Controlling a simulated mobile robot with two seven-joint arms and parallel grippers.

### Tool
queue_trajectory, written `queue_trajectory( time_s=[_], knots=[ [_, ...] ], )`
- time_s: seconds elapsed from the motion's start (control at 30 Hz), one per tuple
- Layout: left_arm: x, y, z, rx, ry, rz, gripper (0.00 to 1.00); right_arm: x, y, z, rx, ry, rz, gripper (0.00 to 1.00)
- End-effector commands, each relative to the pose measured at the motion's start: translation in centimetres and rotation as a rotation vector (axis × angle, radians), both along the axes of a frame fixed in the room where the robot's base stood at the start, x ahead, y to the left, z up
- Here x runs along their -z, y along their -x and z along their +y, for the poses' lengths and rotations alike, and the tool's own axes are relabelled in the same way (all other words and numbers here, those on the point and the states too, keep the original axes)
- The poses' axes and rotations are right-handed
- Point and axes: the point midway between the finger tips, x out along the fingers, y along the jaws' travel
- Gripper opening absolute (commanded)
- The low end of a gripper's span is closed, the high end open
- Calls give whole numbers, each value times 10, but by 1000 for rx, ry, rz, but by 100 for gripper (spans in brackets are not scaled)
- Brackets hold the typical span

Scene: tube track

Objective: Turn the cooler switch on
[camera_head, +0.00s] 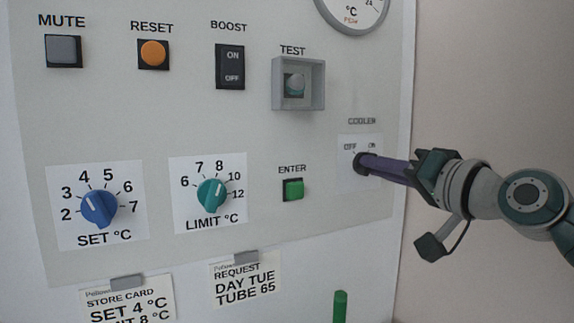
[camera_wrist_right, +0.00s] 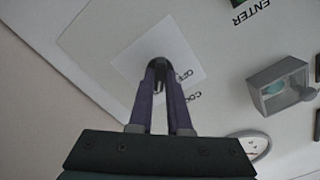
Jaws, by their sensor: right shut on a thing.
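The cooler switch (camera_head: 358,161) is a small dark knob on a white plate marked OFF and ON, under the word COOLER, at the right of the panel in the head view. My right gripper (camera_head: 364,163) comes in from the right, with its purple fingers shut on the switch. The wrist view also shows the dark switch (camera_wrist_right: 158,88) between the fingertips (camera_wrist_right: 159,72). The fingers hide much of the switch, so I cannot tell which way it points. My left gripper is not in view.
The green ENTER button (camera_head: 293,189) and the boxed TEST button (camera_head: 297,85) lie left of the switch. The LIMIT dial (camera_head: 211,195) and SET dial (camera_head: 98,208) are farther left. A green upright rod (camera_head: 340,307) shows at the bottom. The wall right of the panel is bare.

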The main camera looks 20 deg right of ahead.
Motion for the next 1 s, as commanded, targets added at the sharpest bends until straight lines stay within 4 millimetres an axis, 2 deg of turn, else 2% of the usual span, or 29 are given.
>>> queue_trajectory(
  time_s=[0.07,0.1,0.37,0.7,0.83,1.0],
  knots=[
    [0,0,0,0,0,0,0,0,0,0,0,-1,0,0],
    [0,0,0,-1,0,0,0,0,0,0,0,-1,0,18],
    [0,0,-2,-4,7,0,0,0,0,0,0,0,0,46],
    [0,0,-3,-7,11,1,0,1,6,0,0,1,1,46],
    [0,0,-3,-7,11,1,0,1,24,-2,0,2,1,46],
    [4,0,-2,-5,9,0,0,3,56,-4,0,4,3,46]
  ],
)
